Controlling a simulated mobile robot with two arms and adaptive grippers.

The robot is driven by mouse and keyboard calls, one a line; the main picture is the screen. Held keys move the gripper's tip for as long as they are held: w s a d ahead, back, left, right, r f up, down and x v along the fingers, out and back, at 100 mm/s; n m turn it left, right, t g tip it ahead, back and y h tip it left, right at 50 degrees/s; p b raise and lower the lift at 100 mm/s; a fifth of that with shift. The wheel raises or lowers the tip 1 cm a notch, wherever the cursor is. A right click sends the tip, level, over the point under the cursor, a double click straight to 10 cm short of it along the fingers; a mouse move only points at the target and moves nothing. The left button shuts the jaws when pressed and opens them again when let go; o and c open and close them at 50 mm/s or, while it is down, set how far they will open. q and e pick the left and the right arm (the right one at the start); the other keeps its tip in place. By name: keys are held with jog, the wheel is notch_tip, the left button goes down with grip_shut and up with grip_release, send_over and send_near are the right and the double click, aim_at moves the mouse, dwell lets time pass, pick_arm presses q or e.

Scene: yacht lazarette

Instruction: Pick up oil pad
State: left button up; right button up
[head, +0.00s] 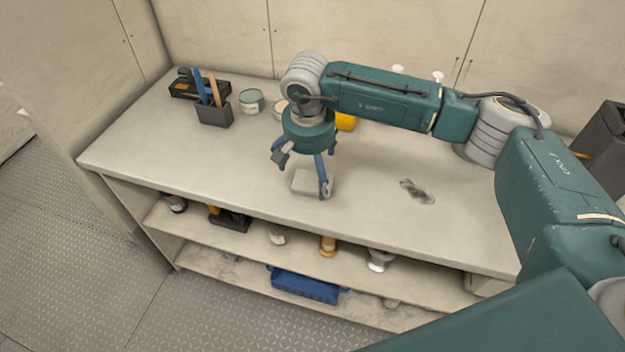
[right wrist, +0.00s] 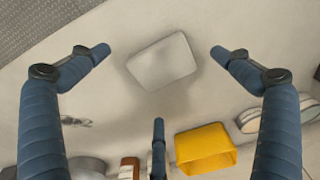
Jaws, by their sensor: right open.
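The oil pad (head: 304,184) looks like a pale, flat square with rounded corners. It lies on the workbench top (head: 210,160) near its front edge. In the right wrist view the oil pad (right wrist: 162,61) shows whole, just beyond the fingertips and between them. My right gripper (head: 305,175) is above the pad with its fingers pointing down. In the right wrist view its blue fingers (right wrist: 160,75) are spread wide with nothing between them. One finger hides part of the pad in the head view. My left gripper is not in view.
A yellow container (right wrist: 206,150) stands behind the gripper. A dark holder (head: 214,113) with tools, a can (head: 251,101) and a black tray (head: 186,88) stand at the back left. A dark stain or flat item (head: 417,192) lies to the right. Shelves below hold a blue basket (head: 305,287).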

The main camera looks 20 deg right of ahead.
aim_at(313, 180)
jog(key=f, duration=0.1)
jog(key=f+p, duration=0.1)
jog(key=w+f+p, duration=0.1)
jog(key=f, duration=0.1)
jog(key=shift+w+d+f, duration=0.1)
jog(key=shift+d, duration=0.2)
jog(key=shift+f, duration=0.3)
jog(key=shift+w+f, duration=0.1)
jog(key=shift+c, duration=0.5)
jog(key=c, duration=0.9)
jog(key=shift+c, duration=1.1)
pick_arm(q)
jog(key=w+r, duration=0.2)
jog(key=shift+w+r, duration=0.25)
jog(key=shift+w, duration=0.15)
